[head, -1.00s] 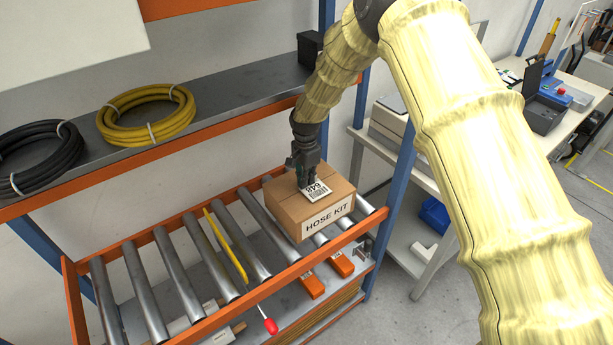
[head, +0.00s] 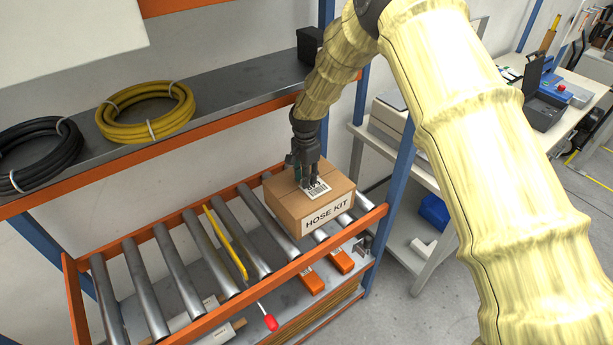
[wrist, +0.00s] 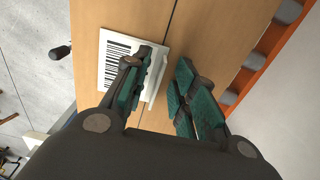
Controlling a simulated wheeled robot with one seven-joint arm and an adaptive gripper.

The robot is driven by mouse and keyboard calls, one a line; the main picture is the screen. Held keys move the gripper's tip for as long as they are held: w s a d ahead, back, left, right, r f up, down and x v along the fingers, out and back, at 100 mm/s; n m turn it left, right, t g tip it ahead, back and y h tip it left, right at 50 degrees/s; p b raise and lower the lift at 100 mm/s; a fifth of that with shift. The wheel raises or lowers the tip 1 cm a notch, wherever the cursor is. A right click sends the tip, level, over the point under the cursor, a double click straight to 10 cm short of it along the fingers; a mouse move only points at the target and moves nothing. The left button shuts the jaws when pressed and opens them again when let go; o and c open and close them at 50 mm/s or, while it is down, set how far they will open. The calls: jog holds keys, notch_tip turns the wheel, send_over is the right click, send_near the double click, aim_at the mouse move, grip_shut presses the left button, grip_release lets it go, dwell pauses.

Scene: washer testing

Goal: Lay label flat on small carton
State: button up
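The small carton (head: 290,207), a brown box marked HOSE KIT, sits on the roller rack. My gripper (head: 308,184) points down just over the carton top. In the wrist view my gripper (wrist: 160,90) has its fingers apart, the left one over the label and the right one beyond the seam. I cannot tell whether a finger touches the label.
The carton stands on metal rollers (head: 180,262) behind an orange front rail (head: 225,307). A yellow strip (head: 226,243) lies across the rollers at left. An upper shelf (head: 225,95) holds a yellow hose coil (head: 146,111) and a black one (head: 38,155). A blue post (head: 390,200) stands at right.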

notch_tip(320, 180, up, 12)
jog(key=b, duration=0.4)
jog(key=shift+b, duration=0.4)
